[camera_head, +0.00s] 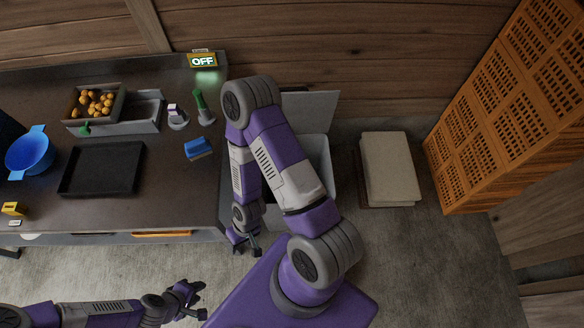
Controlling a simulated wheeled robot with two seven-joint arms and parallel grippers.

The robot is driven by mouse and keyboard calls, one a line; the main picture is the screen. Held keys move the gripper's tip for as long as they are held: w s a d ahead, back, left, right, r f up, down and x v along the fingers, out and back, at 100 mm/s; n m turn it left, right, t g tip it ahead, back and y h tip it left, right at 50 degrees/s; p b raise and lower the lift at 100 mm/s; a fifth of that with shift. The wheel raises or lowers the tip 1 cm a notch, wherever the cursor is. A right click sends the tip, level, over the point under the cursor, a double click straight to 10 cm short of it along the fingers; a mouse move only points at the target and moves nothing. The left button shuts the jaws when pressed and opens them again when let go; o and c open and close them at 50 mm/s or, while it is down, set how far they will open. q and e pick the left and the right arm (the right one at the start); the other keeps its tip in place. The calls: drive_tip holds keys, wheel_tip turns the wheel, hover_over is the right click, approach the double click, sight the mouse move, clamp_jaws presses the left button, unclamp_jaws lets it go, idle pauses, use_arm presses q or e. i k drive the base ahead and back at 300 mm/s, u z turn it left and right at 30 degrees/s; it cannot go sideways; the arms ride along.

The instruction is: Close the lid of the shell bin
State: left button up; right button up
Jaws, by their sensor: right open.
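The shell bin (318,160) is a pale grey bin on the floor at the right end of the table. Its lid (310,108) stands raised at the back, near the wooden wall. My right arm passes in front of the bin and hides much of it, so its inside is mostly hidden. My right gripper (247,247) is open, in front of the bin and by the table's front right corner. My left gripper (199,300) is open and empty, over the floor in front of the table, apart from the bin.
The dark table (160,205) holds a box of chestnuts (78,115), a black tray (75,180), a blue pan (45,158) and a blue brush (198,153). Pale folded sacks (390,170) lie right of the bin. Orange crates (500,120) stand farther right.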

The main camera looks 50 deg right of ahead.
sight(305, 111)
drive_tip(key=u, duration=2)
drive_tip(key=k, duration=2.3)
drive_tip(key=z, duration=1.6)
